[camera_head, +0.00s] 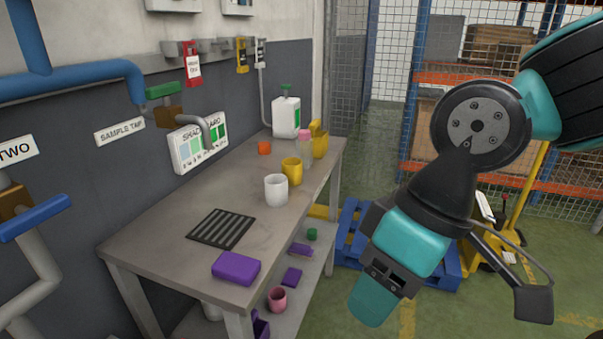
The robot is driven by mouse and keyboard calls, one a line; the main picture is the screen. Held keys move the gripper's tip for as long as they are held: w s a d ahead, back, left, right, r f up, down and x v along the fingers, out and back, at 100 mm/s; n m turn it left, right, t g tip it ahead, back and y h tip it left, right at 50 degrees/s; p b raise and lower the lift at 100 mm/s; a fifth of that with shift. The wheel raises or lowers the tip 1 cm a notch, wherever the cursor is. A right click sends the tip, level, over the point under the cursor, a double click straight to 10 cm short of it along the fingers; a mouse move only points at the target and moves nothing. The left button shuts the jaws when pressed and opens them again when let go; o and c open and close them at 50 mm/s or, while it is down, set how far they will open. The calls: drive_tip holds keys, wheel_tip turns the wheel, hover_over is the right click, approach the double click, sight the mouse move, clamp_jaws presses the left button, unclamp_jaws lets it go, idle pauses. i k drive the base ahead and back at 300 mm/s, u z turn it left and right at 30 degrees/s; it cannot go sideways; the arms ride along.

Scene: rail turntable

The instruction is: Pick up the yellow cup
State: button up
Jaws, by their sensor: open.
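The yellow cup (292,170) stands upright on the grey table, toward its right edge. It is just behind and to the right of a white cup (276,191), which is close to it in the picture. My gripper (454,301) hangs in the air at the right, beyond the table's right edge and well apart from the yellow cup. Its jaws are open, with nothing seen between them.
On the table (165,238) are a slatted dark rack (221,228), a purple block (236,268), an orange piece (264,148), a clear bottle (304,152), a yellow jug (319,141) and a white canister (286,117). A sample tap (192,120) overhangs the left side.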

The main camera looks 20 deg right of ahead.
sight(291, 167)
drive_tip(key=k, duration=1.3)
drive_tip(key=z, duration=0.6)
drive_tip(key=i, duration=0.85)
drive_tip(key=z, duration=0.45)
drive_tip(key=i, duration=0.75)
drive_tip(key=u, duration=0.8)
drive_tip(key=i, duration=1)
drive_tip(key=u, duration=0.9)
